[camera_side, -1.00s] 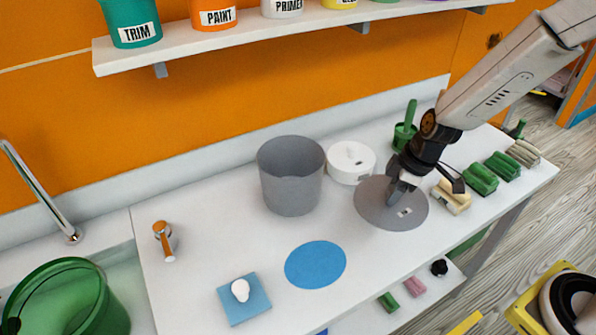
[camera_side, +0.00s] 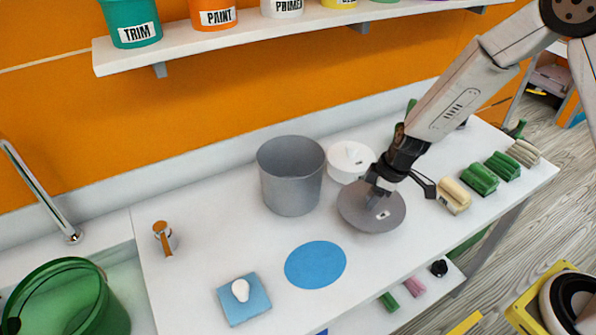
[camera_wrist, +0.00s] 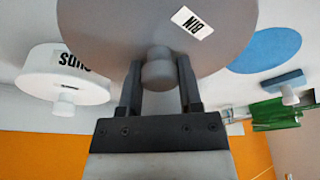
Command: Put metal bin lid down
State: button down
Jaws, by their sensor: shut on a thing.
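The grey metal bin lid (camera_side: 372,212) is a round disc with a knob and a small white label. In the wrist view the lid (camera_wrist: 120,35) fills the upper middle, and its label reads "BIN". My gripper (camera_side: 377,186) is shut on the lid's knob (camera_wrist: 158,70). The lid looks held above the white counter, but the exact gap is hard to tell. The open grey metal bin (camera_side: 291,180) stands upright to the left of the lid, its top uncovered. A flat blue disc (camera_side: 316,265) lies on the counter to the lower left of the lid.
A white round lidded container (camera_side: 350,160) stands behind the lid, close to the bin. A cream block (camera_side: 453,196) and green blocks (camera_side: 480,179) lie to the right. A blue square with a white knob (camera_side: 243,298) lies front left. The counter's front edge is near.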

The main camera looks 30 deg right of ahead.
aim_at(385, 206)
jog(key=shift+w+f, duration=0.2)
jog(key=shift+f, duration=1.55)
jog(key=shift+c, duration=1.4)
grip_release()
jog(key=shift+f, duration=0.1)
jog(key=v, duration=1.2)
jog(key=shift+s, duration=0.1)
